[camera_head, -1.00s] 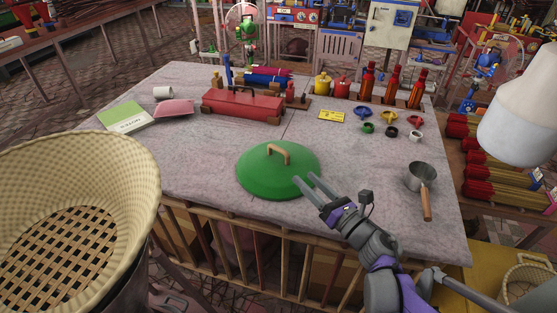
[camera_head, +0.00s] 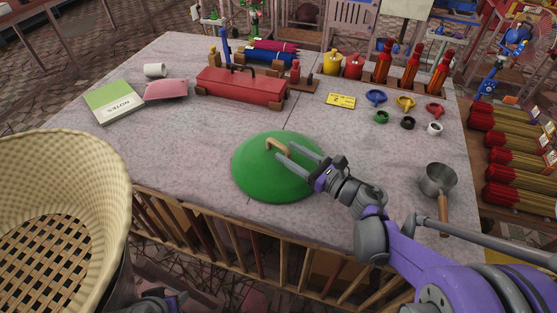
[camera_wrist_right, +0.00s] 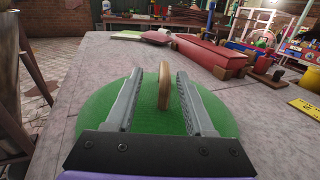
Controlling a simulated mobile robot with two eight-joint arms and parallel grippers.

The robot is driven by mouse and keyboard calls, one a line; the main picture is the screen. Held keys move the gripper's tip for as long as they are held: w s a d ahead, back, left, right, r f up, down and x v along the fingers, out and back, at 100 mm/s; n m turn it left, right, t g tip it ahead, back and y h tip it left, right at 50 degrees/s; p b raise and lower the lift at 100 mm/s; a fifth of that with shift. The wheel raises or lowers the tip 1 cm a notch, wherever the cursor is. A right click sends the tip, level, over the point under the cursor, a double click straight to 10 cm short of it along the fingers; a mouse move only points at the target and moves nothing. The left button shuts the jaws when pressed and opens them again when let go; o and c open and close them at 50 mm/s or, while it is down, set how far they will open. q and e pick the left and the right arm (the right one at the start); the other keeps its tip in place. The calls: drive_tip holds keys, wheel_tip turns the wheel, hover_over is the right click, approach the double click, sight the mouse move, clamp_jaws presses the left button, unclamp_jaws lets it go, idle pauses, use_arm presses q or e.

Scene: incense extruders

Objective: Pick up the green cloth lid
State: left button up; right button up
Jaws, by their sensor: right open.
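The green cloth lid (camera_head: 255,178) is a round green dome lying on the table near its front edge. Its tan arched handle (camera_head: 279,145) stands on top. My right gripper (camera_head: 284,153) is over the lid, with its two grey fingers open at the handle. In the right wrist view, the handle (camera_wrist_right: 164,88) stands between the spread fingers, with a gap on both sides. The green lid (camera_wrist_right: 100,112) spreads out beneath them.
A saucepan (camera_head: 438,181) stands at the table's right. A red case (camera_head: 240,86) and several small coloured pieces lie behind the lid. A large woven basket (camera_head: 100,160) stands front left. The grey tabletop (camera_head: 180,140) left of the lid is clear.

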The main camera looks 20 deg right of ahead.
sight(278, 143)
drive_tip(key=x, duration=0.5)
drive_tip(key=shift+w+d+f, duration=0.25)
drive_tip(key=shift+w, duration=0.1)
clamp_jaws()
idle(1.1)
